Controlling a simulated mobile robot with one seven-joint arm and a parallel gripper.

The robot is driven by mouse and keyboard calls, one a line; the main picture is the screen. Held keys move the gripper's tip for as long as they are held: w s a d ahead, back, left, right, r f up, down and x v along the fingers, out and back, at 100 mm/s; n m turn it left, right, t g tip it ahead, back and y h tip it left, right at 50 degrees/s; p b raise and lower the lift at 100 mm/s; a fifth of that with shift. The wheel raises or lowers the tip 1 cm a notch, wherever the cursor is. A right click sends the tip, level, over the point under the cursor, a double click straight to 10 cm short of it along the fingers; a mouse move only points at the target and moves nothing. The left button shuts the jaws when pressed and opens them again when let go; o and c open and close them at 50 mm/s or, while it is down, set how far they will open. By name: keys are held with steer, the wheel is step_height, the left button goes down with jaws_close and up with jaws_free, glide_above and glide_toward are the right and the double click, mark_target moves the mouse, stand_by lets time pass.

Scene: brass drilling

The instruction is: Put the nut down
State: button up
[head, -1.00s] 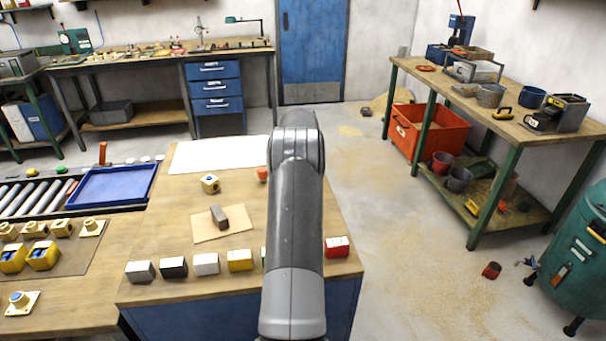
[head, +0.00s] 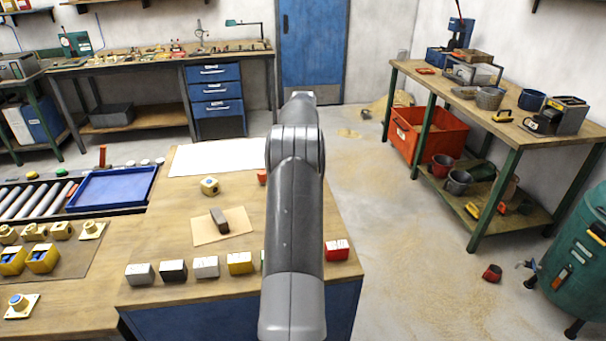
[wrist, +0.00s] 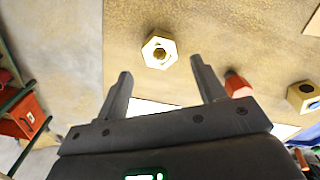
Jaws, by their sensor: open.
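A pale brass hex nut (wrist: 159,51) with a dark round hole lies on the wooden bench top (wrist: 222,28) in the wrist view. My gripper (wrist: 161,67) is open, with its two dark fingers apart and nothing held between them. The nut shows just beyond the fingertips, roughly in line with the gap, and no finger appears to touch it. In the head view my arm covers the nut and gripper.
A red piece (wrist: 237,85) stands close to one finger, with a brass block (wrist: 303,95) farther right. In the head view, a brown block (head: 219,221) sits on a tan sheet (head: 236,235). Coloured blocks line the front edge, including a red one (head: 337,250). A white sheet (head: 212,158) lies behind.

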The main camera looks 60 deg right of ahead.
step_height(320, 180, up, 6)
steer(key=w+a+r+t+h, duration=0.1)
steer(key=w+a+r, duration=0.3)
steer(key=a, duration=0.5)
steer(key=w+a+r, duration=0.2)
steer(key=a+r, duration=0.5)
steer(key=a, duration=0.1)
steer(key=s+a+r+n+t, duration=0.1)
steer(key=a+r, duration=0.1)
steer(key=a, duration=0.6)
steer(key=a+r, duration=0.3)
steer(key=a, duration=0.6)
steer(key=s+a+t, duration=0.1)
steer(key=s+a, duration=0.4)
steer(key=a, duration=0.6)
steer(key=s+a+f+t, duration=0.1)
steer(key=s+a+f, duration=0.1)
steer(key=s+a, duration=0.3)
steer(key=s+a+f+n, duration=0.1)
steer(key=s+a+f, duration=0.2)
steer(key=s+a, duration=0.3)
steer(key=s+a+f+n+t+y, duration=0.1)
steer(key=s+a+f, duration=0.1)
steer(key=s+a, duration=0.3)
steer(key=shift+s+a+f+t, duration=0.3)
steer(key=shift+s, duration=0.25)
